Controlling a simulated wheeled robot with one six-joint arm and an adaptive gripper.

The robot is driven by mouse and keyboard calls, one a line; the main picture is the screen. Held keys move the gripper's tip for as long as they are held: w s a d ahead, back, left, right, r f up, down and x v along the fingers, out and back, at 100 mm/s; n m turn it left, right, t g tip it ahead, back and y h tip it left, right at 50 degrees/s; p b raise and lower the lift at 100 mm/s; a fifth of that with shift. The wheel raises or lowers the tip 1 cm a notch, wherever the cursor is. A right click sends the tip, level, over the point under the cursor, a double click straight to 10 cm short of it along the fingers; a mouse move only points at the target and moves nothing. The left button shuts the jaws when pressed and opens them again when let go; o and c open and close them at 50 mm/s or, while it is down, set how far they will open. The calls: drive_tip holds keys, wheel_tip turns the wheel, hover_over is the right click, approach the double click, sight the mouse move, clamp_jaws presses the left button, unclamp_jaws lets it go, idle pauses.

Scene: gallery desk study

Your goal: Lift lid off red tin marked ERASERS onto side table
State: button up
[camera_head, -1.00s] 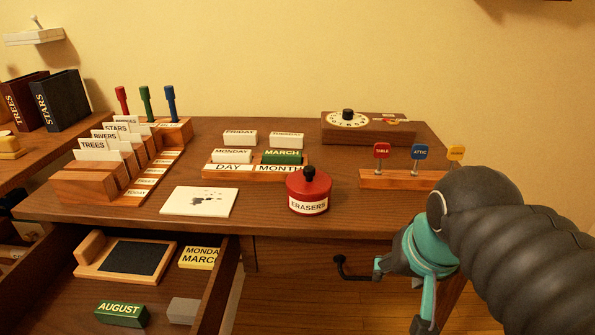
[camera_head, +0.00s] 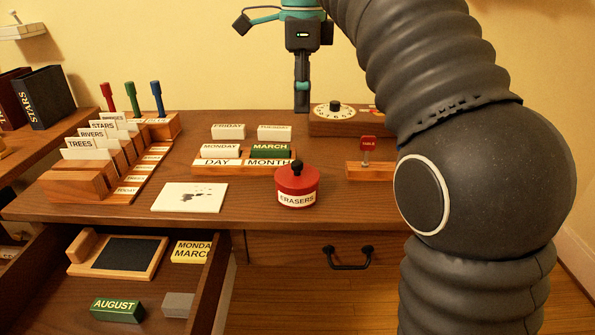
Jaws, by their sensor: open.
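The red tin (camera_head: 297,189) with a white ERASERS label stands upright near the front edge of the desk. Its red lid (camera_head: 297,174) with a black knob sits on top of it. My gripper (camera_head: 302,104) is above and behind the tin, near the back of the desk, pointing down, apart from the tin. It is open and holds nothing; only one finger shows clearly at its lower end. A side table (camera_head: 75,142) shows at the left, with part of its top hidden by the card rack.
A white card (camera_head: 170,198), DAY/MONTH block holder (camera_head: 210,167) and card rack (camera_head: 70,186) lie left of the tin. A dial box (camera_head: 375,129) is behind. An open drawer (camera_head: 45,290) holds blocks. My arm hides the desk's right side.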

drive_tip(key=b, duration=0.2)
hover_over(297, 162)
drive_tip(key=f, duration=0.8)
drive_tip(key=shift+w+d+f, duration=0.2)
drive_tip(key=shift+w+d, duration=0.05)
drive_tip(key=shift+d, duration=0.1)
drive_tip(key=shift+s+a+f+b, duration=0.2)
drive_tip(key=shift+f+b, duration=0.2)
drive_tip(key=shift+f, duration=0.9)
drive_tip(key=shift+s+a+f+b, duration=0.15)
drive_tip(key=shift+f+b, duration=0.2)
drive_tip(key=shift+f, duration=0.95)
drive_tip(key=shift+w, duration=0.1)
clamp_jaws()
